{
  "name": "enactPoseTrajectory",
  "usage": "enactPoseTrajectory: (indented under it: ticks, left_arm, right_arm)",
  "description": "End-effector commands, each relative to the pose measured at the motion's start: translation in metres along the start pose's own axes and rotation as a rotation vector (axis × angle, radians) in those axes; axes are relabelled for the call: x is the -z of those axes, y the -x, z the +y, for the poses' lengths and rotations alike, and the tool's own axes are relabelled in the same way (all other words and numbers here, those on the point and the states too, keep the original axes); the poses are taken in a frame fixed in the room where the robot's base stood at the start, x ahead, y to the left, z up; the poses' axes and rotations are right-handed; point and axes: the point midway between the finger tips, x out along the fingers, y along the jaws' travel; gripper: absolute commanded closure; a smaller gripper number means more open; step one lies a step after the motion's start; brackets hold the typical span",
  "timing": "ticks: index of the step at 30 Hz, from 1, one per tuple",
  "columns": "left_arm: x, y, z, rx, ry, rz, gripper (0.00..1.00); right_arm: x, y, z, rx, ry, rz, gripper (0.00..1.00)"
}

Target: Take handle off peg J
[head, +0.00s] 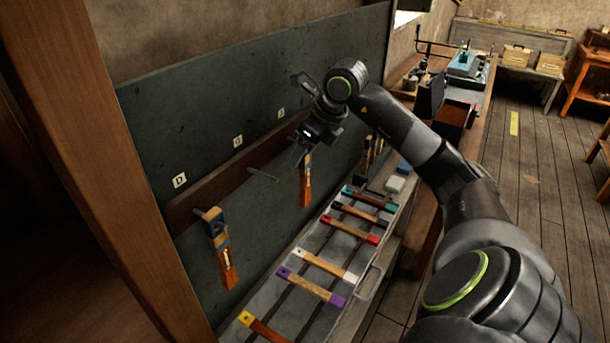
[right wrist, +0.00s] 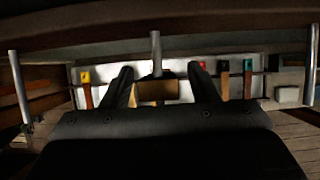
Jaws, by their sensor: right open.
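A wooden handle with a dark blue top (head: 306,180) hangs upright on the board, just below my right gripper (head: 309,137). Its peg is hidden by the gripper in the head view. In the right wrist view, my open right gripper (right wrist: 162,88) has its two dark fingers on either side of a peg (right wrist: 156,52) and a tan and dark handle end (right wrist: 158,91). I cannot tell whether the fingers touch it. Small label plates (head: 238,140) mark the board; one reads D (head: 180,180). The letter J is not readable. My left gripper is out of view.
Another blue-topped handle (head: 221,248) hangs on the peg under D. A bare peg (head: 262,175) stands between the hanging handles. A tray (head: 372,283) with several coloured-end handles lies below the board. Dark and white blocks (head: 395,184) sit beyond it.

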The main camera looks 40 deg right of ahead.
Motion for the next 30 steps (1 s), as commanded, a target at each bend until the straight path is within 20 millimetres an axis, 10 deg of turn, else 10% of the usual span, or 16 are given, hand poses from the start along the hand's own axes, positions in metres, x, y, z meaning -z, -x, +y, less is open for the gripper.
enactPoseTrajectory:
  ticks: [13, 30]
  left_arm:
    - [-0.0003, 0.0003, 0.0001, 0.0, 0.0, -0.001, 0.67]
    - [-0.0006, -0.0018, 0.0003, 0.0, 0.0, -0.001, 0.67]
  right_arm:
    - [0.0001, 0.0003, 0.0, 0.0, 0.0, 0.0, 0.89]
    - [-0.0022, 0.0049, -0.0001, 0.0, 0.0, 0.0, 0.89]
